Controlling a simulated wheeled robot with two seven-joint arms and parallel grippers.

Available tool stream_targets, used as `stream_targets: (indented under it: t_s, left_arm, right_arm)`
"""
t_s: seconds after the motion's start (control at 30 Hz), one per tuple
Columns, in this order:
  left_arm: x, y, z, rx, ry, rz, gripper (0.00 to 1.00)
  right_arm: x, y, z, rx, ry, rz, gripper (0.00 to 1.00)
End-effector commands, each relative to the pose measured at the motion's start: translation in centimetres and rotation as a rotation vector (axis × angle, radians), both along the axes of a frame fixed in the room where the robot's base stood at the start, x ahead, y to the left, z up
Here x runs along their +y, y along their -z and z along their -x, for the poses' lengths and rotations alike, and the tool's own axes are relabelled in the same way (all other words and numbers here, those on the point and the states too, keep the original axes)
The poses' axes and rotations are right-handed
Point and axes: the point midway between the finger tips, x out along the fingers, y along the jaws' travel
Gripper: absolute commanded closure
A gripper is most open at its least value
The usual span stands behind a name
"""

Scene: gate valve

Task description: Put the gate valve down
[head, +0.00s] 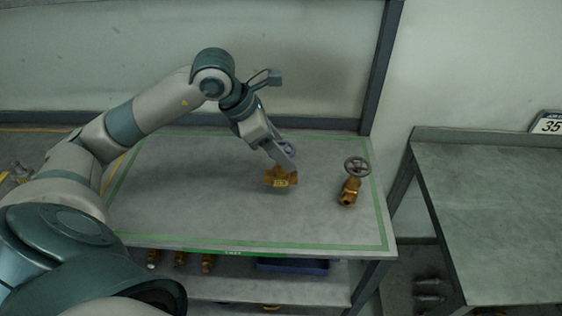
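A brass gate valve (282,179) with a yellow label is at the middle right of the grey table. My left gripper (284,161) reaches down onto it from above and appears shut on its upper part. The fingers and the gripper hide most of the top of this valve. Its body is at or just above the table surface; I cannot tell whether it touches. My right gripper is not in view.
The table (190,205) has a green border line and is clear on its left and front. A lower shelf (270,288) holds several brass parts and a blue tray (293,265). Another table (495,210) stands at the right, across a gap. A dark post (384,65) rises behind.

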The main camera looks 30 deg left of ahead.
Motion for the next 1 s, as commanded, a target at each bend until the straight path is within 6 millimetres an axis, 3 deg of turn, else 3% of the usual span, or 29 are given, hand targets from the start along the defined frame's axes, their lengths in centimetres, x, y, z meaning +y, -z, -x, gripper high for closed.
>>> stream_targets:
  t_s: [0.5,0.97,1.0]
  left_arm:
    - [0.0,3.9,0.0,0.001,0.0,0.001,1.0]
    - [0.0,4.4,0.0,-0.002,0.0,0.001,1.0]
    - [0.0,4.4,0.0,0.001,0.0,-0.001,0.45]
  right_arm:
    - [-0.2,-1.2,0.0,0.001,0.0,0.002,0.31]
    - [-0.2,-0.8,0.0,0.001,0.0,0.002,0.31]
    - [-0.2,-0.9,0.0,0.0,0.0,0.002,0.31]
